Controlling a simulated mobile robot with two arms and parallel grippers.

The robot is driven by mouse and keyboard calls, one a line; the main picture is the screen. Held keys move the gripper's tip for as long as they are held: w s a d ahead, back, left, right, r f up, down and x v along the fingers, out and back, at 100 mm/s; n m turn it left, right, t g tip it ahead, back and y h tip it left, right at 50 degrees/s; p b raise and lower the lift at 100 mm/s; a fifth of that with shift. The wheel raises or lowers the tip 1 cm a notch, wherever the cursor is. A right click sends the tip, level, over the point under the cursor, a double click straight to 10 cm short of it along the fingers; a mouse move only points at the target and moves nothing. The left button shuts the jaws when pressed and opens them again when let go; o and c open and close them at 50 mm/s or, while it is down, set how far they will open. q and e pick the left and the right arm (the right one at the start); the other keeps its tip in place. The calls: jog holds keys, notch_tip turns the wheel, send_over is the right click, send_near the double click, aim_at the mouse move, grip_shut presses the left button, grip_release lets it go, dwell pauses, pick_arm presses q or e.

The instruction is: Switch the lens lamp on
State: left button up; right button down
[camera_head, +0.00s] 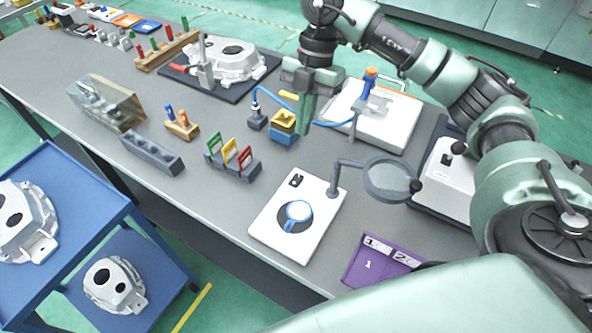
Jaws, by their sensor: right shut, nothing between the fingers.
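The lens lamp stands near the front edge of the bench, with a flat white base (273,232). A grey arm rises from the base and carries a round magnifying lens (388,179) out to the right. A small black switch (296,180) sits at the base's back left corner; I cannot tell its position. A blue and white round part (298,212) lies on a dark disc on the base. My right gripper (306,124) points down, shut and empty, above the bench behind the lamp and apart from it. My left gripper is out of view.
A yellow and blue block (284,126) and a blue cable are close to my right gripper. Red, yellow and green tags (230,152) stand in a grey holder left of the lamp. A purple tray (358,271) lies to its right. A blue cart (75,190) stands at left.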

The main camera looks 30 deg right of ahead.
aim_at(294, 184)
jog(key=p+x, duration=0.1)
jog(key=x, duration=0.3)
jog(key=p+x, duration=0.1)
jog(key=x, duration=0.3)
jog(key=p+x, duration=0.1)
jog(key=x, duration=0.4)
jog(key=shift+w+d+f+p, duration=0.1)
jog(key=shift+w+d+p, duration=0.15)
jog(key=shift+d+p, duration=0.15)
jog(key=shift+f, duration=0.5)
jog(key=shift+f, duration=0.1)
